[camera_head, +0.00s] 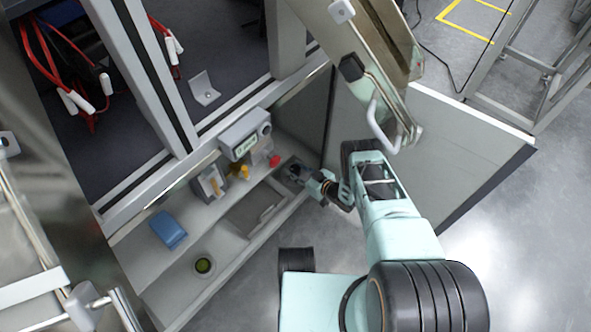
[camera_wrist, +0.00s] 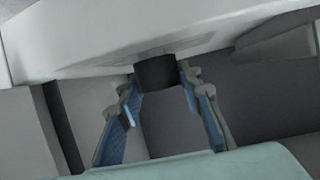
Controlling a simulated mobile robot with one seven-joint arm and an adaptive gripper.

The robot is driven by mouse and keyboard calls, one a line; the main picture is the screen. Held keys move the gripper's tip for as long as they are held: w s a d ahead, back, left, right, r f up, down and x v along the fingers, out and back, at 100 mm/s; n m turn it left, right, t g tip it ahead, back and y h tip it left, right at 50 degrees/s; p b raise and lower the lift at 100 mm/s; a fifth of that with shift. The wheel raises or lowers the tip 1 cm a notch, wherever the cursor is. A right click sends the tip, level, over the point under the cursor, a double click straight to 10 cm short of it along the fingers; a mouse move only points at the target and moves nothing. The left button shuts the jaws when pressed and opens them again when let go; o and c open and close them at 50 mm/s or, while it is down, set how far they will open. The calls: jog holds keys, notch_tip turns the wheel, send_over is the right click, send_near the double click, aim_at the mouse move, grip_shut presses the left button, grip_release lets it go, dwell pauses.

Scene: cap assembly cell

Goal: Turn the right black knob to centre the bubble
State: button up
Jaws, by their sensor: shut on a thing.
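A black knob (camera_wrist: 155,72) sits under the edge of a pale grey body in the wrist view. My gripper (camera_wrist: 161,80) has its two blue-padded fingers on either side of the knob, shut on it. In the head view my gripper (camera_head: 301,176) reaches to the right end of the bench, and the knob cannot be made out there. A round green disc in a pale ring (camera_head: 204,265), which may be the bubble level, lies at the front of the bench. Its bubble is too small to read.
A grey box with a small display (camera_head: 245,134) stands at the back. A blue block (camera_head: 168,230), yellow pieces (camera_head: 238,172) and a red button (camera_head: 274,160) are on the bench (camera_head: 150,265). An open panel door (camera_head: 465,150) stands right of my arm.

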jog(key=shift+w+n+g+y, duration=0.1)
jog(key=shift+n+g+y, duration=0.55)
jog(key=shift+n, duration=0.25)
jog(key=shift+r, duration=0.1)
jog(key=o, duration=1.2)
jog(key=shift+c, duration=0.2)
jog(key=shift+m+t+h, duration=0.25)
jog(key=shift+m, duration=0.05)
